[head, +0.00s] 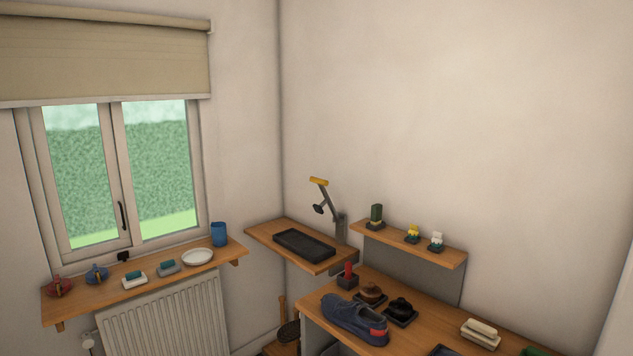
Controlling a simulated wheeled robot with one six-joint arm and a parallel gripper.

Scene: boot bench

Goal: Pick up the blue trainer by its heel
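The blue trainer (348,315) sits upright on the wooden bench (420,339), near its left front edge. It is dark blue with a red patch on its right end, which looks like the heel and points right and toward the front. Nothing visibly covers the trainer. My gripper is not in view.
Polish pots on dark trays (401,309) and a dark holder with a red item (347,278) stand just behind the trainer. A cream brush (480,333) lies to the right. A raised shelf (420,248) overhangs the bench's back. A bracketed yellow-topped lever (319,184) stands at a side shelf.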

